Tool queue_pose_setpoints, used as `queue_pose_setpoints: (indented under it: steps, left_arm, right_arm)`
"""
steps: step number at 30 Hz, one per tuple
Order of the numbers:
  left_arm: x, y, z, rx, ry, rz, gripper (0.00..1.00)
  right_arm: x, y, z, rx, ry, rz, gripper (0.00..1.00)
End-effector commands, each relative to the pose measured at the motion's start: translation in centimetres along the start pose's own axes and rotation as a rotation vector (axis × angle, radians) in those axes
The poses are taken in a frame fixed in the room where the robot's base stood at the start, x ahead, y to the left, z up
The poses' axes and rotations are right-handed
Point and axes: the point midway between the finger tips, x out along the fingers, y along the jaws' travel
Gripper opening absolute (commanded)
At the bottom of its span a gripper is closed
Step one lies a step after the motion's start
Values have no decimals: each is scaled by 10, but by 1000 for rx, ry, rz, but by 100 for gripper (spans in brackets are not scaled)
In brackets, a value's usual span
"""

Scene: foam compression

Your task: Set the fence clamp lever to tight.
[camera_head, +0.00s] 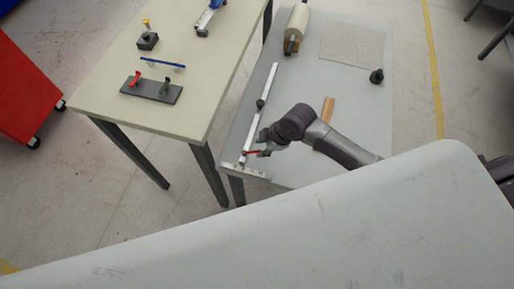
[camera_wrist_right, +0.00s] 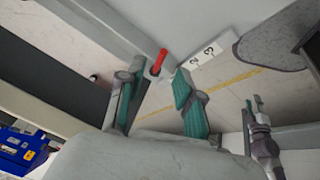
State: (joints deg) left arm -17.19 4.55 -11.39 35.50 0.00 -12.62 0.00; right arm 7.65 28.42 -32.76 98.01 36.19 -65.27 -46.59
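The fence (camera_head: 262,95) is a long pale metal rail on the grey table. The clamp's red lever (camera_head: 252,153) is at its near end. My right gripper (camera_head: 258,148) is right at the lever; contact is too small to tell there. In the right wrist view my right gripper (camera_wrist_right: 157,98) is open, its green-padded fingers apart. The red lever (camera_wrist_right: 158,62) stands upright in the picture beyond the gap, with no finger closed on it. My left gripper is not in the head view; a gripper-like part (camera_wrist_right: 262,135) in the wrist view may be it, finger state unclear.
A white strip numbered 2 and 3 (camera_wrist_right: 208,54) is close to the lever. The grey table (camera_head: 300,90) also holds a roll (camera_head: 297,22), a flat sheet (camera_head: 352,45), a dark knob (camera_head: 376,76) and a wooden piece (camera_head: 327,110). A beige table (camera_head: 195,90) stands left.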

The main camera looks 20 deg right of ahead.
Motion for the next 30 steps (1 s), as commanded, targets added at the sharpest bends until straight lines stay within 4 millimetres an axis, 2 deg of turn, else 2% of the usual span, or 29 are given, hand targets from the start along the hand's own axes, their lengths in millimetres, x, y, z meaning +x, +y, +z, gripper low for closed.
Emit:
queue_pose_setpoints:
  steps: [3,7,12,19,26,30]
  left_arm:
    - [-2,0,0,1,0,0,40]
    - [-2,0,0,1,0,0,40]
    - [-2,0,-1,2,0,0,40]
    - [-2,0,-1,2,1,0,40]
    - [-2,0,-1,3,1,0,40]
    - [-2,0,-1,2,1,0,40]
  right_arm:
    - [20,-1,-1,2,0,-3,35]
    - [35,0,0,1,0,-1,35]
    - [42,0,0,-1,-1,1,35]
    - [43,0,0,-1,-1,1,35]
    - [42,0,0,0,-1,1,0]
    - [42,0,0,0,-1,1,0]
